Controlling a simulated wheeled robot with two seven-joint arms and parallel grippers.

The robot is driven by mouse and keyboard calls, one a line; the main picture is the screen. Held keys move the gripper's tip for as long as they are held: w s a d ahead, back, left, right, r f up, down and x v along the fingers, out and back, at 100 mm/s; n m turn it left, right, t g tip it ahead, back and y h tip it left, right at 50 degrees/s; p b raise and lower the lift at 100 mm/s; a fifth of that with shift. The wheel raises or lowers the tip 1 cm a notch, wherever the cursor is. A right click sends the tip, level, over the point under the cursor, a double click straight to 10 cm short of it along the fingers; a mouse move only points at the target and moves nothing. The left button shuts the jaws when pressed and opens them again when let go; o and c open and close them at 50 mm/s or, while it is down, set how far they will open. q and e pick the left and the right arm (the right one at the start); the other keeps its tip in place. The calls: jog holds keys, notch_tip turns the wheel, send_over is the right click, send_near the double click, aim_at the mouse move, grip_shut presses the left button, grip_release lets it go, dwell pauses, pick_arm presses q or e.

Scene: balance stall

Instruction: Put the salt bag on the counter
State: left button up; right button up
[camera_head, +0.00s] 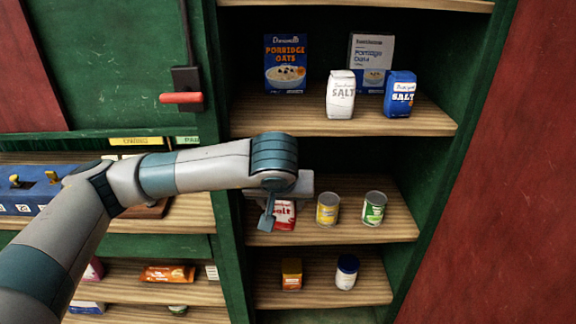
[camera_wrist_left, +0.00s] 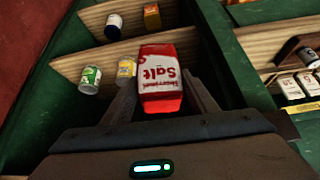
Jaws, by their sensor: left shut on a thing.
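A red and white salt bag (camera_head: 285,216) is at the middle shelf of the green cabinet, partly hidden by my left gripper (camera_head: 270,212). In the left wrist view the salt bag (camera_wrist_left: 160,78) sits between the two fingers of my left gripper (camera_wrist_left: 163,103), which is shut on it. Its label appears upside down there. I cannot tell whether the bag still touches the shelf. A wooden surface (camera_head: 190,216), apparently the counter, lies left of the cabinet, partly hidden by my left arm. My right gripper is in neither view.
A yellow can (camera_head: 328,208) and a green can (camera_head: 374,208) stand right of the bag. White (camera_head: 340,95) and blue (camera_head: 400,94) salt packs stand on the shelf above, with oats boxes. A green cabinet upright (camera_head: 230,250) separates shelves and counter. A blue device (camera_head: 38,193) stands left.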

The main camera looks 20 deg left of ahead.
pick_arm(q)
jog(key=s+a+f+m, duration=0.1)
jog(key=s+a+f, duration=0.1)
jog(key=s+f, duration=0.2)
jog(key=s+a+f+m+h, duration=0.1)
jog(key=s+f, duration=0.4)
jog(key=f, duration=0.6)
jog(key=shift+a+f, duration=0.3)
jog(key=shift+a, duration=0.25)
jog(key=shift+s, duration=0.1)
